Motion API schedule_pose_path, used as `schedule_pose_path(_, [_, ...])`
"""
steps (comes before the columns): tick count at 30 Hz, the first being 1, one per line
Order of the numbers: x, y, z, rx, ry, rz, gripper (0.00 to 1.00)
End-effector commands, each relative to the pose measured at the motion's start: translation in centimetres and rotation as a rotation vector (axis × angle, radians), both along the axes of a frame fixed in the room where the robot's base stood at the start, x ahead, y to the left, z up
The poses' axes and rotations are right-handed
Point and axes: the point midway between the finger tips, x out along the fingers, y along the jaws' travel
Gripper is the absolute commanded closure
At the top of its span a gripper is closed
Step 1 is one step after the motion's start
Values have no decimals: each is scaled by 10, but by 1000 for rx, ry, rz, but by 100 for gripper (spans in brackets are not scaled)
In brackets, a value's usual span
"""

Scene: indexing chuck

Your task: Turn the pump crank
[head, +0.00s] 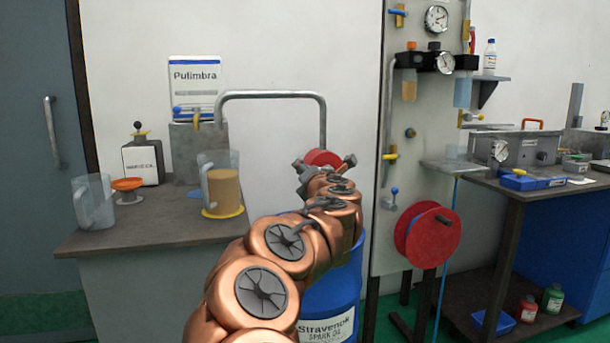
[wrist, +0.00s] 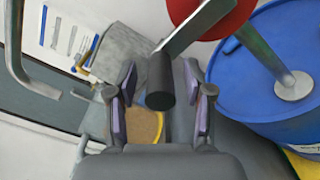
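The pump's red round body (head: 322,157) stands on the blue drum (head: 335,283), partly hidden behind my arm. It also shows at the top of the wrist view (wrist: 214,12). The crank has a flat grey arm (wrist: 195,25) running from the red body to a dark cylindrical handle (wrist: 160,84). My gripper (wrist: 160,76) is open, with one purple-padded finger on each side of the handle and a visible gap on both sides. How deep the handle sits between the fingers is hard to tell. In the head view my gripper (head: 325,168) is just in front of the red body.
A grey bent pipe (head: 270,95) arches from the pump to a jug (head: 224,187) of tan liquid on the left counter (head: 150,240). An empty jug (head: 94,203) and a dark can (head: 142,162) stand there too. A panel with a red reel (head: 433,238) is to the right.

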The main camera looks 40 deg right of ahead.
Motion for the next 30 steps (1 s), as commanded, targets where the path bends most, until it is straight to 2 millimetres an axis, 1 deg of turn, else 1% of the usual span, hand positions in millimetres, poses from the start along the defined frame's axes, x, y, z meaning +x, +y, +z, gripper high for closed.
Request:
schedule_pose_path(8, [-1,0,0,0,0,0,48])
schedule_pose_path(14, [-14,6,0,-1,1,-1,48])
schedule_pose_path(30, [-84,38,1,-1,0,-1,48])
